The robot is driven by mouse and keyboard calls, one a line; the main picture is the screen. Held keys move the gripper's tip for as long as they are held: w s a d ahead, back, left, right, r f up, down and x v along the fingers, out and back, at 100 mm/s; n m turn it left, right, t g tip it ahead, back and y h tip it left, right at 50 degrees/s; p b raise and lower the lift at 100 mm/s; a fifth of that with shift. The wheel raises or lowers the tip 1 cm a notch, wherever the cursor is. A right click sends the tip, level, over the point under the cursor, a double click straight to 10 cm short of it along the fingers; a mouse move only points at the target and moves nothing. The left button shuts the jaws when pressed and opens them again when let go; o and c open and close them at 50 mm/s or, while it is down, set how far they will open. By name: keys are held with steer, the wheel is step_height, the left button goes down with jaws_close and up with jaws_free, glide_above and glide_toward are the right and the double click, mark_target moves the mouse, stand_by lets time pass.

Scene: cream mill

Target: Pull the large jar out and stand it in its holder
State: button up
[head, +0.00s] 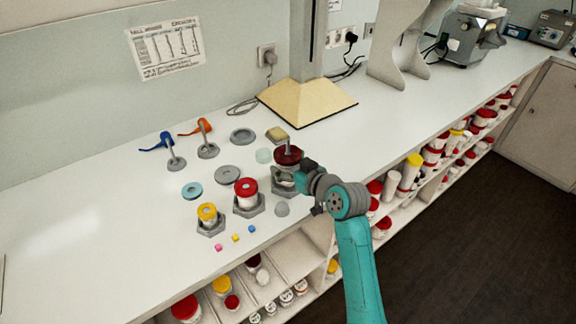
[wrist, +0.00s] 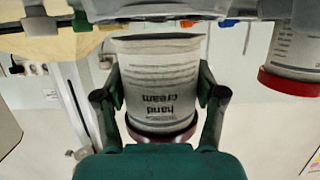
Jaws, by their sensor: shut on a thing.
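The large jar has a dark red lid (head: 288,155) and a white body marked "hand cream" (wrist: 160,78). My gripper (head: 293,173) is shut on its body, with one finger on each side in the wrist view (wrist: 160,98). The wrist view is upside down, with the lid at the bottom, and the jar looks upright. A grey holder (head: 282,186) is directly below the jar in the head view. My gripper partly hides both, so I cannot tell whether the jar is seated in it.
To the left stand a red-lidded jar (head: 246,187) and a yellow-lidded jar (head: 208,212) in grey holders. Small coloured cubes (head: 235,237) lie near the front edge. Grey discs (head: 228,173) and a pale-based post (head: 308,98) are behind. Shelves below hold several jars.

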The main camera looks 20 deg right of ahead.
steer(key=shift+f, duration=0.35)
steer(key=o, duration=1.4)
steer(key=shift+c, duration=0.2)
steer(key=shift+r+v, duration=0.15)
steer(key=shift+v, duration=1.25)
steer(key=shift+r+v, duration=0.2)
steer(key=shift+v, duration=1.2)
steer(key=shift+r+v, duration=0.15)
steer(key=shift+v, duration=1.25)
steer(key=shift+w, duration=0.15)
